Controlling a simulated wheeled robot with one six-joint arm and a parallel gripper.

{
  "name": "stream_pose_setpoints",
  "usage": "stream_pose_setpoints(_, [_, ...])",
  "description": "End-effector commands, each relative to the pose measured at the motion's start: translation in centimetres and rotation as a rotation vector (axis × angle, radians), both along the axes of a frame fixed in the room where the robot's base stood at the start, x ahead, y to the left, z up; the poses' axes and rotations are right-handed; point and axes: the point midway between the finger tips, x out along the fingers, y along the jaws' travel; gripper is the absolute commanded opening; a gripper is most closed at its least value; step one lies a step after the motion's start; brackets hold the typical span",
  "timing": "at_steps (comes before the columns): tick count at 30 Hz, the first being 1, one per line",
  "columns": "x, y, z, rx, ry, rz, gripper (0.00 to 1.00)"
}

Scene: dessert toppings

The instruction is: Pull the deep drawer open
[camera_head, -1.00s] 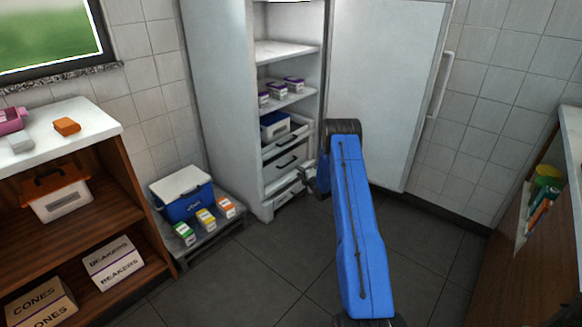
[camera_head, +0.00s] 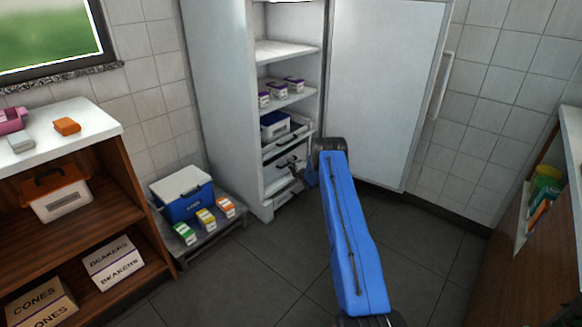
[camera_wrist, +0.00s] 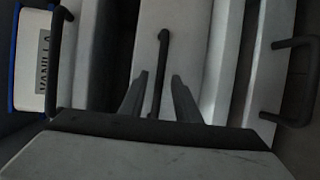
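The tall white fridge (camera_head: 226,120) stands open with a stack of drawers low inside. The middle drawer (camera_head: 281,177) has a dark bar handle and looks shut; its front seems the tallest. In the wrist view its handle (camera_wrist: 163,45) runs up the picture from between the fingers of my gripper (camera_wrist: 159,95). The fingers are open, one on each side of the bar, with gaps visible. In the head view my gripper (camera_head: 304,177) is at the drawer fronts, partly hidden by my blue arm. I cannot tell whether it touches the handle.
An upper drawer (camera_head: 283,143) and a low drawer (camera_head: 284,197) flank the middle one. A blue-white box (camera_wrist: 30,55) marked vanilla sits beside the upper handle (camera_wrist: 55,50). The fridge door (camera_head: 385,90) stands open at right. A cooler (camera_head: 184,197) stands left; floor before the fridge is clear.

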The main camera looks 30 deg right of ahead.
Motion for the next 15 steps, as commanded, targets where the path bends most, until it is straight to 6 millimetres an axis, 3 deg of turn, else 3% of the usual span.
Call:
stream_pose_setpoints(4, [-0.01, 0.01, 0.01, 0.000, 0.000, 0.000, 0.30])
stream_pose_setpoints(8, [-0.01, 0.01, 0.01, 0.000, 0.000, 0.000, 0.00])
stream_pose_setpoints(15, [-0.09, -0.02, 0.00, 0.000, 0.000, 0.000, 0.00])
